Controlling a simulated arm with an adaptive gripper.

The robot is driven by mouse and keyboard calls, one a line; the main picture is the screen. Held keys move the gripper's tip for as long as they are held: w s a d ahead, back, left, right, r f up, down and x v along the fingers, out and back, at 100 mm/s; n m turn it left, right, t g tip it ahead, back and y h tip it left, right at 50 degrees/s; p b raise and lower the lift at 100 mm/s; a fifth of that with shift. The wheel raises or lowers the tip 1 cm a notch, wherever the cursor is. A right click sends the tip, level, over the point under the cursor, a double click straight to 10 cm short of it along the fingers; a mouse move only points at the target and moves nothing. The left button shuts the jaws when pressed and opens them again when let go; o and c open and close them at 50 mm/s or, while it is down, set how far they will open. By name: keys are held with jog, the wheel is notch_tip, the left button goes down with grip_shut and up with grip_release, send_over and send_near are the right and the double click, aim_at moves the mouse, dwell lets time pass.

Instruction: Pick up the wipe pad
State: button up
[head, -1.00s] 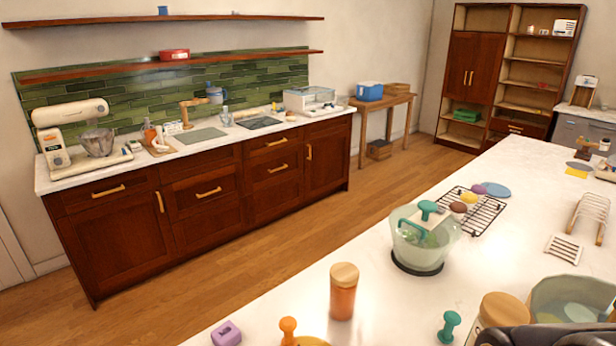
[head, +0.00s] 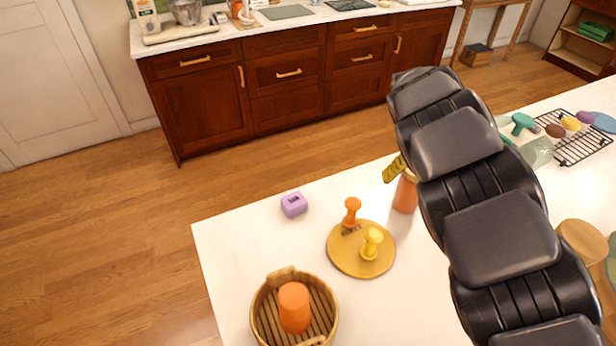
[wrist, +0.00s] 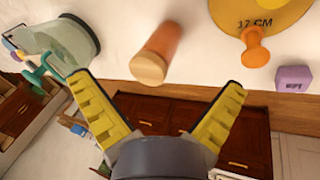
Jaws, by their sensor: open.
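The wipe pad (head: 294,204) is a small purple block lying on the white counter near its far left corner. In the wrist view the purple pad (wrist: 294,78) is at the right edge, with lettering on its face. My gripper (wrist: 160,84) is open and empty, its yellow fingers spread wide. In the head view only a yellow finger (head: 394,168) shows past my black arm, which hides the rest. The gripper is to the right of the pad, apart from it, near an orange jar (head: 405,192).
Between pad and arm, a round yellow board (head: 345,268) holds an orange stamp-like peg (head: 352,212) and a yellow one (head: 371,244). A basket (head: 262,318) with an orange cup stands at the front. A wire rack (head: 590,150) is at right. Counter around the pad is clear.

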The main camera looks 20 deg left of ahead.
jog(key=w+a+f+n+y, duration=0.2)
jog(key=a+f+n, duration=0.1)
jog(key=a+f, duration=0.6)
jog(key=n+y, duration=0.2)
jog(key=y, duration=0.2)
send_over(295, 202)
jog(key=d, duration=0.1)
jog(key=f, duration=0.2)
jog(key=s+f, duration=0.1)
jog(key=f, duration=0.1)
jog(key=shift+f, duration=0.2)
jog(key=shift+a+f+g, duration=0.2)
jog(key=shift+f+g, duration=0.1)
jog(key=shift+f, duration=0.05)
jog(key=shift+d+x, duration=0.15)
jog(key=shift+x, duration=1.55)
jog(key=shift+d+x, duration=0.2)
jog(key=shift+x, duration=1.55)
jog(key=shift+c, duration=0.4)
jog(key=c, duration=1.1)
